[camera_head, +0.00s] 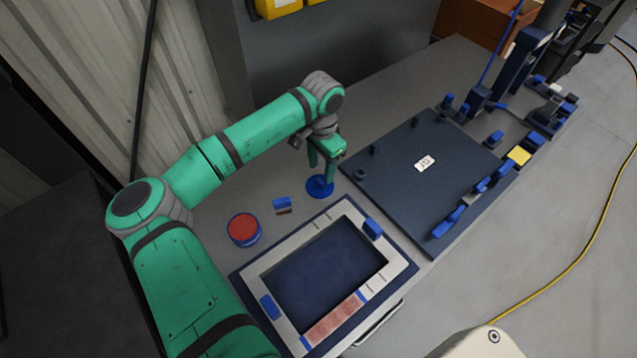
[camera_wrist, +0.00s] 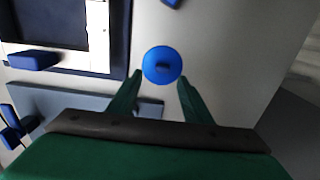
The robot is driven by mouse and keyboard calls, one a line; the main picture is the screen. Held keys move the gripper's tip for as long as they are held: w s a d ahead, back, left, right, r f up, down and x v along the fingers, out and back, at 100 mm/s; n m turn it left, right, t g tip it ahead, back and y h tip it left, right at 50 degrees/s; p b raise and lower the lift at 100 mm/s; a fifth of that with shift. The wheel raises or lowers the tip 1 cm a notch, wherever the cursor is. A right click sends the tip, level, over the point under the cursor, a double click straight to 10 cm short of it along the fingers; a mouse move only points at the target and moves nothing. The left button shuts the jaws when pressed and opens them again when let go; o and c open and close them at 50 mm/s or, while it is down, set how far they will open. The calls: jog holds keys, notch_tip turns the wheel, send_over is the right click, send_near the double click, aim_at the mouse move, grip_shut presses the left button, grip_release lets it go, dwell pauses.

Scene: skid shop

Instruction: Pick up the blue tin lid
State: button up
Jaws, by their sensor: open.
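The blue tin lid (camera_head: 318,189) is a round blue disc lying on the grey bench top, between the framed tray and the wall. In the wrist view the lid (camera_wrist: 162,65) shows whole, with a small dark raised knob at its middle. My gripper (camera_head: 322,178) is above the lid in the head view and partly covers it. In the wrist view my gripper (camera_wrist: 159,78) has its two green fingers apart, one to each side of the lid's near edge, with nothing between them. I cannot tell the exact height of the fingertips above the lid.
A blue tin with a red top (camera_head: 243,230) and a small blue-and-brown block (camera_head: 282,205) stand left of the lid. A pale framed tray (camera_head: 283,329) lies in front. A dark board (camera_head: 395,195) with blue clamps lies to the right. Bare bench surrounds the lid.

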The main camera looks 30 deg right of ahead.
aim_at(320, 181)
jog(key=shift+w+a+f, duration=0.1)
jog(key=shift+f, duration=1.45)
jog(key=shift+w+f, duration=0.1)
jog(key=shift+f, duration=1.4)
jog(key=c, duration=1.1)
